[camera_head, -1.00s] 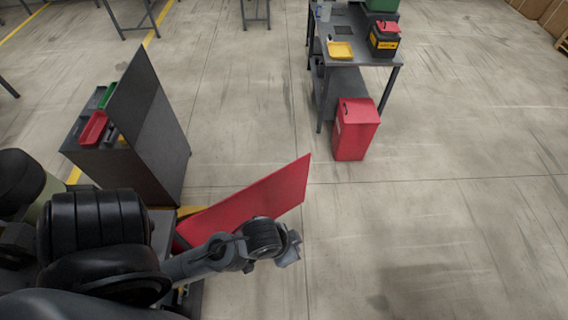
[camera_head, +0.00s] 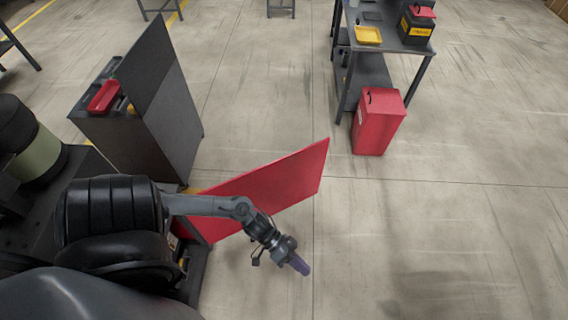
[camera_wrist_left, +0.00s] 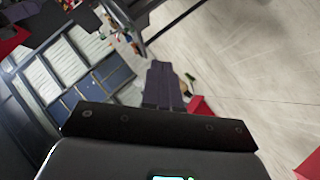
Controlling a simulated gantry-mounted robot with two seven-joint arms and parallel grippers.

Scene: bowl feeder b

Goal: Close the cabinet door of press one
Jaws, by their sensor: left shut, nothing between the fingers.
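The red cabinet door (camera_head: 275,188) stands swung out as a flat upright panel in the head view. Its left end meets the dark machine body beside my arm; its free edge points up and right. My left gripper (camera_head: 301,266) is below and right of the panel, on its near side, and looks apart from it. Its fingers are together and empty, and they also show in the left wrist view (camera_wrist_left: 163,85). Red patches show right of the fingers there; I cannot tell whether they are the door. My right gripper is not in view.
A grey cabinet (camera_head: 150,140) with an upright dark panel and a red bin (camera_head: 104,96) stands behind the door. A red box (camera_head: 379,122) stands on the floor by a grey workbench (camera_head: 400,42). The floor right of the door is clear.

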